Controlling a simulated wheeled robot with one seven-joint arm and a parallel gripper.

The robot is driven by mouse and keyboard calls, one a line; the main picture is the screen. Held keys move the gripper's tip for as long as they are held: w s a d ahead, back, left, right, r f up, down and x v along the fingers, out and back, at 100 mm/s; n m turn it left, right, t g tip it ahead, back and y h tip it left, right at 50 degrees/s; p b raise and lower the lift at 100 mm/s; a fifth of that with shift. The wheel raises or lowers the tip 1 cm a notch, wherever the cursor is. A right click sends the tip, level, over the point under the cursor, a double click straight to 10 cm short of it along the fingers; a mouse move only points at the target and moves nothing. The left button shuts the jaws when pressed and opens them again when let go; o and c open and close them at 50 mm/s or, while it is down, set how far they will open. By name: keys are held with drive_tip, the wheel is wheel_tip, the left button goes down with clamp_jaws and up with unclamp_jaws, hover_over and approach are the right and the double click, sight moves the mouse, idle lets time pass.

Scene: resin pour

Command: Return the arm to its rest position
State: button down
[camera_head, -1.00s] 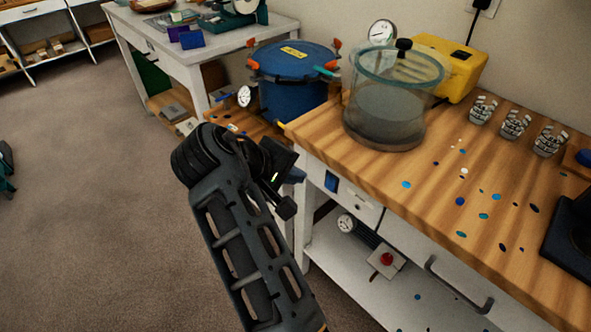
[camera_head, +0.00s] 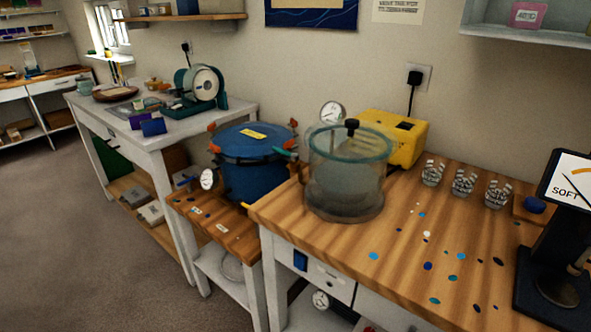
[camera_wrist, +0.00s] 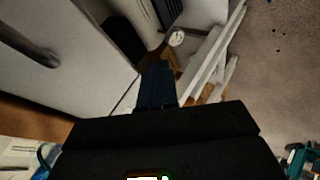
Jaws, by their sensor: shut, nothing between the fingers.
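My arm does not show in the head view. In the wrist view, the dark body of my gripper fills the bottom, and the gripper (camera_wrist: 157,85) reaches away from it, shut and empty. It points down past a white cabinet front (camera_wrist: 75,65) toward a white table frame (camera_wrist: 212,55) and the floor. No object is held.
In the head view, a wooden-topped bench (camera_head: 405,270) carries a clear vacuum chamber (camera_head: 345,180), a yellow pump (camera_head: 398,138), several small cups (camera_head: 464,183) and a dark stand (camera_head: 555,280). A blue pressure pot (camera_head: 252,165) stands left of it. Floor (camera_head: 90,240) at left is open.

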drive_tip(key=s+d+r+m+t+y, duration=0.15)
drive_tip(key=s+d, duration=0.25)
drive_tip(key=s, duration=0.5)
drive_tip(key=s+d+r+m+t+y, duration=0.1)
drive_tip(key=s+d+r+m, duration=0.15)
drive_tip(key=s, duration=0.65)
drive_tip(key=s+d+r+m+t, duration=0.2)
drive_tip(key=s+r+m, duration=0.3)
drive_tip(key=s+r, duration=0.8)
wheel_tip(320, 180, up, 3)
drive_tip(key=shift+d+m+t+h, duration=0.3)
drive_tip(key=shift+d+t+h, duration=0.15)
drive_tip(key=shift+t, duration=0.1)
